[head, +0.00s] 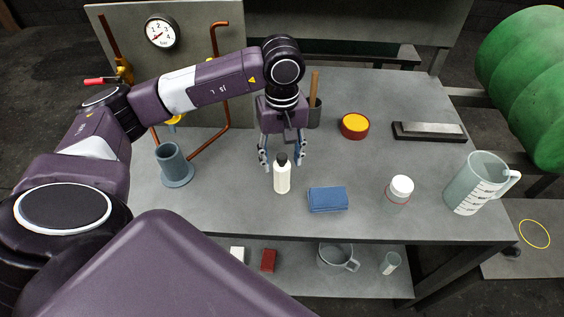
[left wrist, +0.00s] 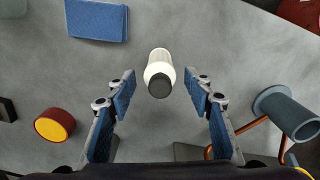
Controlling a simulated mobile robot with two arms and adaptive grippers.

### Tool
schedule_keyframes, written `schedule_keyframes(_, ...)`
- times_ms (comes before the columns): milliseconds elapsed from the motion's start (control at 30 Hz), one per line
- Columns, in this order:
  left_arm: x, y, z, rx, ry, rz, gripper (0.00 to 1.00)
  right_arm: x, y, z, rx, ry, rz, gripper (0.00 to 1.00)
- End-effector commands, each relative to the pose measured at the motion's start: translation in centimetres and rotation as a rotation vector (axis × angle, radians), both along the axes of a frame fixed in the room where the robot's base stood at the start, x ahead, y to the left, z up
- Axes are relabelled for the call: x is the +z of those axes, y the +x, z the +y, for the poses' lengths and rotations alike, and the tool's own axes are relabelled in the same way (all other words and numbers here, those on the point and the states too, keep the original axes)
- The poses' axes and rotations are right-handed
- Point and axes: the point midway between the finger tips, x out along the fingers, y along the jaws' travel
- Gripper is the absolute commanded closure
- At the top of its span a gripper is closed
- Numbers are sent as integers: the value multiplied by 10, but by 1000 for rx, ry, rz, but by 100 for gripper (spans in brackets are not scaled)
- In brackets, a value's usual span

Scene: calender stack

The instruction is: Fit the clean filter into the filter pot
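A white cylinder with a dark cap (head: 282,178), perhaps the clean filter, stands upright on the grey table, left of a folded blue cloth. It also shows in the left wrist view (left wrist: 159,66), cap towards the camera. My left gripper (head: 283,163) is open and points down over it. Its two fingers are on either side of the cap, with a gap on each side in the left wrist view (left wrist: 160,92). A blue-grey open cylinder on a round base, apparently the filter pot (head: 174,166), stands to the left. It also shows in the left wrist view (left wrist: 288,117). My right gripper is not in view.
The blue cloth (head: 328,199), a white-lidded jar (head: 398,194) and a measuring jug (head: 478,184) stand to the right. A red-and-yellow tin (head: 355,125) and a dark block (head: 429,132) lie behind. Copper pipes (head: 207,147) and a gauge (head: 162,32) are near the pot.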

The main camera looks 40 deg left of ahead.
Motion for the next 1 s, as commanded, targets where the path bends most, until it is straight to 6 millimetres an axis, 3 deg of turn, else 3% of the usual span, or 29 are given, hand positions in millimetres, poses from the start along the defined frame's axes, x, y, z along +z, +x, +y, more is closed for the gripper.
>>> schedule_keyframes(33,0,0,0,0,0,0,60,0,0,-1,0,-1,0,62)
schedule_keyframes(400,0,0,0,0,-1,-1,100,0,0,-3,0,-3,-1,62)
schedule_keyframes(767,2,0,0,0,-1,-2,100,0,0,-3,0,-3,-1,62)
schedule_keyframes(1000,19,2,-1,-1,-1,-6,100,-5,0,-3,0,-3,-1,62)
